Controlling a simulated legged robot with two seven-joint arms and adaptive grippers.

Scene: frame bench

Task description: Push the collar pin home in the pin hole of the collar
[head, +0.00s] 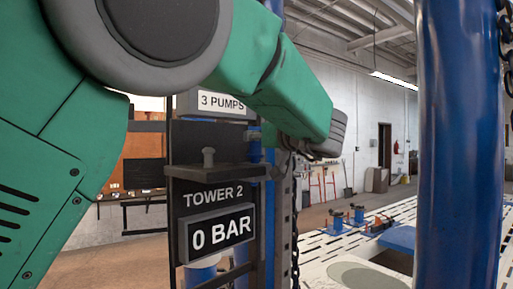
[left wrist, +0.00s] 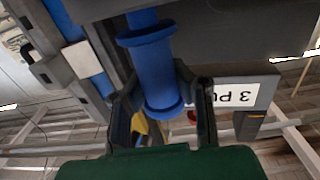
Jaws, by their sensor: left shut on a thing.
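In the left wrist view a blue flanged cylinder, apparently the collar pin (left wrist: 156,72), lies between the two dark fingers of my left gripper (left wrist: 152,90). The gripper is shut on it. Its far end runs up toward a dark grey structure; I cannot tell how deep it sits in any hole. In the head view my left gripper (head: 322,146) is at the end of the green arm, beside the tower post, with its fingers largely hidden. The collar and its pin hole cannot be made out clearly. My right gripper is not in view.
A Tower 2 panel (head: 213,196) with a "0 BAR" display stands below the arm. A chain (head: 295,220) hangs beside the post. A thick blue column (head: 460,150) stands at right, before a slotted white bench (head: 345,250).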

